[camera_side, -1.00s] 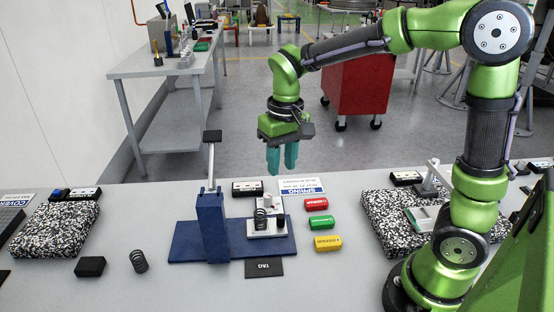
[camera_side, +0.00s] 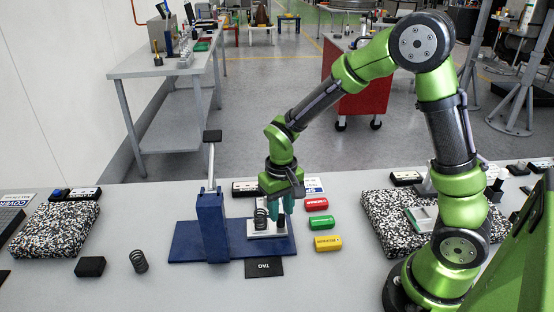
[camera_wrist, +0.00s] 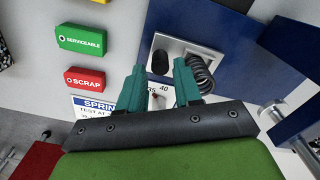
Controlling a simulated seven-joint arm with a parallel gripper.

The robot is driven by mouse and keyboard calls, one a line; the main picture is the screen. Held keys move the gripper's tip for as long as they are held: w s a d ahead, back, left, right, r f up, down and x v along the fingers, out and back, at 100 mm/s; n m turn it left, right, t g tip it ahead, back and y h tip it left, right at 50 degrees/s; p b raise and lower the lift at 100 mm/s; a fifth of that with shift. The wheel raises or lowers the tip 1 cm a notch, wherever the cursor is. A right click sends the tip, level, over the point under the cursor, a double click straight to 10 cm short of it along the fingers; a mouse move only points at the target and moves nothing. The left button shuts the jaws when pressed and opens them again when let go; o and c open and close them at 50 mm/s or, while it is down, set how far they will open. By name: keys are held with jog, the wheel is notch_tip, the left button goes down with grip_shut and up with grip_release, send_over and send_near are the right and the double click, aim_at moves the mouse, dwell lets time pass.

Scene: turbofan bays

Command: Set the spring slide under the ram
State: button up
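The spring slide is a pale plate (camera_side: 262,234) on the blue press base (camera_side: 190,242), to the right of the blue column (camera_side: 210,228). A dark coil spring (camera_side: 260,217) stands on it, and also shows in the wrist view (camera_wrist: 202,72). A dark knob (camera_wrist: 160,62) stands on the slide beside the spring. My gripper (camera_side: 280,222) is low over the right part of the slide, pointing down. In the wrist view its teal fingers (camera_wrist: 160,82) are apart, with the knob appearing between their tips. I cannot make out the ram's lower end clearly.
A lever with a black grip (camera_side: 213,136) rises from the column. Red (camera_side: 316,204), green (camera_side: 321,222) and yellow (camera_side: 327,243) tags lie right of the base. A black TAG plate (camera_side: 264,267) lies in front. A loose spring (camera_side: 138,261) and black block (camera_side: 90,266) are left.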

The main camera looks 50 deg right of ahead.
jog(key=shift+f, duration=1)
grip_shut()
jog(key=shift+w, duration=0.1)
